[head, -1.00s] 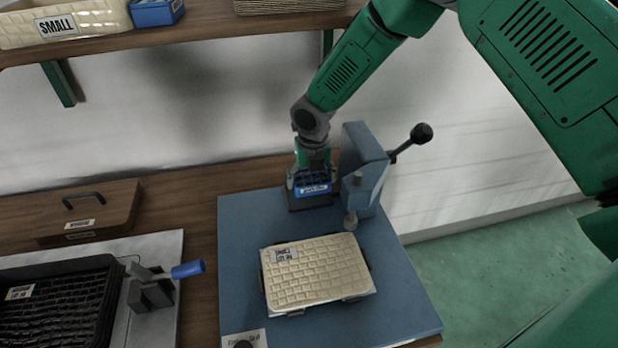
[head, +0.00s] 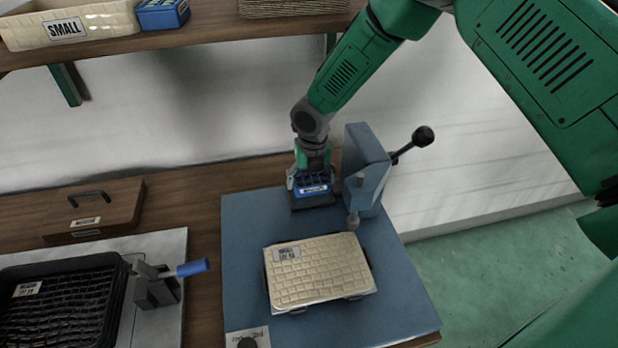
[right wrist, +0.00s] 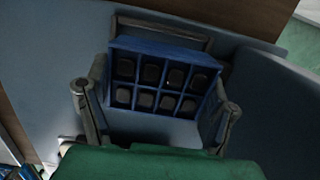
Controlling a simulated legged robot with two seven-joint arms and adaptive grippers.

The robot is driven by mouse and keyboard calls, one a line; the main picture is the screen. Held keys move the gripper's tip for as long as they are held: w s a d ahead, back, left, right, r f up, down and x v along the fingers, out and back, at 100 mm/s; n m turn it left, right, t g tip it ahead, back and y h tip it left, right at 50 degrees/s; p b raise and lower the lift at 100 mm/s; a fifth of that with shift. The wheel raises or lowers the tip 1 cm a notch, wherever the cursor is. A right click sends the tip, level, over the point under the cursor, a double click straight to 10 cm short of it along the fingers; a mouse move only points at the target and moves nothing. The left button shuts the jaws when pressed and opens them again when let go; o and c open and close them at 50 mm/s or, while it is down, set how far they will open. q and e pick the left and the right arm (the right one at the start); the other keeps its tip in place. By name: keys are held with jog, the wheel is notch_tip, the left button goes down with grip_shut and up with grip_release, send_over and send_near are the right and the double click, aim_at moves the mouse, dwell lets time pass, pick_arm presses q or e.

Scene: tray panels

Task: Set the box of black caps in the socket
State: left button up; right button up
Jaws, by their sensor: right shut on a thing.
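The box of black caps (head: 312,190) is a small blue box with a white label on its front. In the right wrist view the blue box (right wrist: 165,82) shows two rows of cells, each with a black cap. My right gripper (head: 312,178) is shut on the box, one finger at each side, pointing down. The dark socket (head: 313,205) is on the blue plate directly under the box. A rim of it (right wrist: 160,28) shows beyond the box in the right wrist view. I cannot tell whether the box is fully seated. My left gripper is not in view.
A blue-grey lever press (head: 367,170) stands right beside the socket. A cream woven panel (head: 320,270) lies in front on the blue plate (head: 245,215). At left are a black basket (head: 120,300), a blue-handled clamp (head: 155,288) and a wooden lid (head: 95,212). A shelf (head: 210,42) overhangs the back.

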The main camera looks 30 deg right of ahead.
aim_at(311, 198)
jog(key=shift+a+f, duration=0.1)
jog(key=shift+f, duration=0.1)
jog(key=shift+f+b, duration=0.65)
jog(key=shift+f, duration=0.4)
jog(key=shift+f, duration=0.3)
dwell(0.4)
jog(key=shift+s+a+f, duration=0.1)
jog(key=shift+s+f, duration=0.3)
jog(key=shift+f, duration=0.1)
dwell(0.8)
jog(key=o, duration=1.4)
jog(key=shift+o, duration=0.8)
jog(key=shift+w+f, duration=0.15)
jog(key=shift+f, duration=0.05)
jog(key=shift+r, duration=0.15)
